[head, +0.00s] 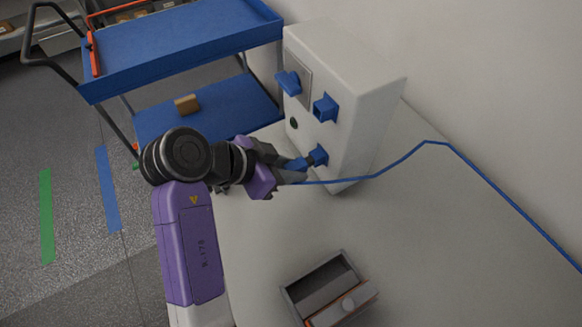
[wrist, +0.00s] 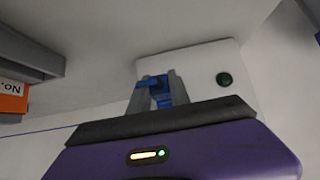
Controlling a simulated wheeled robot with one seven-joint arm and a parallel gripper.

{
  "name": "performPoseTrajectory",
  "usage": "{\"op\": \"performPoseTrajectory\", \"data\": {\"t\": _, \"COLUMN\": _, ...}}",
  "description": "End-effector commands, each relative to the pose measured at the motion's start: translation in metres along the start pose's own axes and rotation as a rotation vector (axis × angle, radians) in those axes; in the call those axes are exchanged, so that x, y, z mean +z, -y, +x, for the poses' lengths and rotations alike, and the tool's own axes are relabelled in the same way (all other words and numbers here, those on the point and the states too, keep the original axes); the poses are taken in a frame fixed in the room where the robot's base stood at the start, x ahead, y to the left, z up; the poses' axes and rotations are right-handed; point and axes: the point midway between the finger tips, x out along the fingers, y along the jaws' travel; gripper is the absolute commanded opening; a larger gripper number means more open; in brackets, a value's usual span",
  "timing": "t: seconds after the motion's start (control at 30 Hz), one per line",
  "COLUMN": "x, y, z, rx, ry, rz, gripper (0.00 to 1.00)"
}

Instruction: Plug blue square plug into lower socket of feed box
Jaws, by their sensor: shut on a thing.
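The feed box (head: 364,85) is a white box on the light worktop against the wall. Its front has an upper blue socket (head: 325,107) and a lower blue socket (head: 318,155). My gripper (head: 291,171) is shut on the blue square plug (head: 297,164), right in front of the lower socket. The plug points at the socket; I cannot tell whether its tip is inside. In the wrist view my gripper (wrist: 157,97) has blue between its fingers, in front of the white box face (wrist: 195,70). The fingers partly hide plug and socket.
A blue cable (head: 400,160) runs right from the plug. A blue lever (head: 288,82) and a dark green button (head: 293,123) are on the box. A grey open box (head: 325,284) stands at the front. A blue cart (head: 185,45) stands behind left.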

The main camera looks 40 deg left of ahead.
Motion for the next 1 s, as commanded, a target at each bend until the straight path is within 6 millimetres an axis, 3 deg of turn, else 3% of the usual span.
{"op": "performPoseTrajectory", "data": {"t": 1.0, "x": -0.0057, "y": 0.0003, "z": 0.0055, "rx": 0.0, "ry": 0.0, "rz": 0.001, "gripper": 0.01}}
